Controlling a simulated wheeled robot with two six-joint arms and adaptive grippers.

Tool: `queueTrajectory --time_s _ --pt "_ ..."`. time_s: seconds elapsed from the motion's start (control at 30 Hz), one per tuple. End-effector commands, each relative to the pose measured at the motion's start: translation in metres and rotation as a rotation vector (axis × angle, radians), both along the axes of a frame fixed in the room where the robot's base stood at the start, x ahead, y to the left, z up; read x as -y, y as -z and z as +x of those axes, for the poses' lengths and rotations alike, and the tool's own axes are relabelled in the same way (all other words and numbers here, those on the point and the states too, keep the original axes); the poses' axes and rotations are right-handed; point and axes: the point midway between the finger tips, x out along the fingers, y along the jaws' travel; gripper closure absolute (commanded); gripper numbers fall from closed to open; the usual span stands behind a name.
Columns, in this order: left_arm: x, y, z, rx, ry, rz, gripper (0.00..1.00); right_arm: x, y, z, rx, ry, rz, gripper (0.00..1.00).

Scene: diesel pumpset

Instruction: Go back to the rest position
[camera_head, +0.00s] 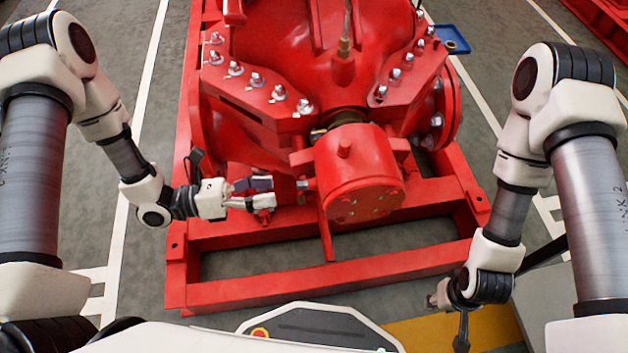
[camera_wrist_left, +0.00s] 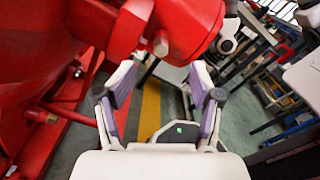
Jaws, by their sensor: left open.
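My left gripper (camera_head: 268,193) is over the front left of the red pumpset (camera_head: 365,170), beside the left side of its round bearing housing. Its jaws are open and empty, pointing toward a small bolt-like stub (camera_head: 304,185) on the housing's side. In the left wrist view the two purple-padded fingers (camera_wrist_left: 163,88) stand apart with nothing between them. The stub (camera_wrist_left: 160,44) shows just beyond them, apart from the pads. My right gripper (camera_head: 448,308) hangs low at the right, clear of the pumpset. Its jaws are small and turned, so their opening cannot be told.
The red base frame (camera_head: 300,284) runs around the pump at the front. Studs with nuts (camera_head: 257,80) line the casing flanges. A blue tray (camera_head: 452,40) lies on the floor at the back right. Grey floor (camera_head: 130,290) is open left of the frame.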

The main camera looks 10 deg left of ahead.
Motion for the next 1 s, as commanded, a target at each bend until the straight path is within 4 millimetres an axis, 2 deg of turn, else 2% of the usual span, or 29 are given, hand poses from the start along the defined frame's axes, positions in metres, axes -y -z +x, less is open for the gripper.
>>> queueTrajectory --time_s 0.1,0.3,0.67,0.77,0.87,0.93,1.0 --pt "-0.028 -0.001 -0.006 0.002 -0.009 -0.003 0.35 0.0 0.0 0.0 0.0 0.0 0.0 0.6" --pt "-0.056 0.0 -0.016 0.002 -0.003 0.0 0.35 0.0 0.0 0.0 0.0 0.0 0.0 0.6" --pt "-0.061 0.0 -0.018 0.0 0.001 0.0 0.35 0.0 0.0 0.0 0.0 0.0 0.0 0.6" --pt "-0.054 0.003 -0.022 -0.008 0.027 0.007 0.35 0.0 0.0 0.0 0.0 0.0 0.0 0.6" --pt "-0.031 0.008 -0.033 -0.043 0.102 0.025 0.35 0.0 0.0 0.0 0.0 0.0 0.0 0.6" --pt "-0.008 0.022 -0.034 -0.137 0.087 0.077 0.35 0.0 0.0 0.0 0.0 0.0 0.0 0.6" --pt "0.008 0.045 -0.031 -0.368 0.005 0.14 0.35 0.0 0.0 0.0 0.0 0.0 0.0 0.6"
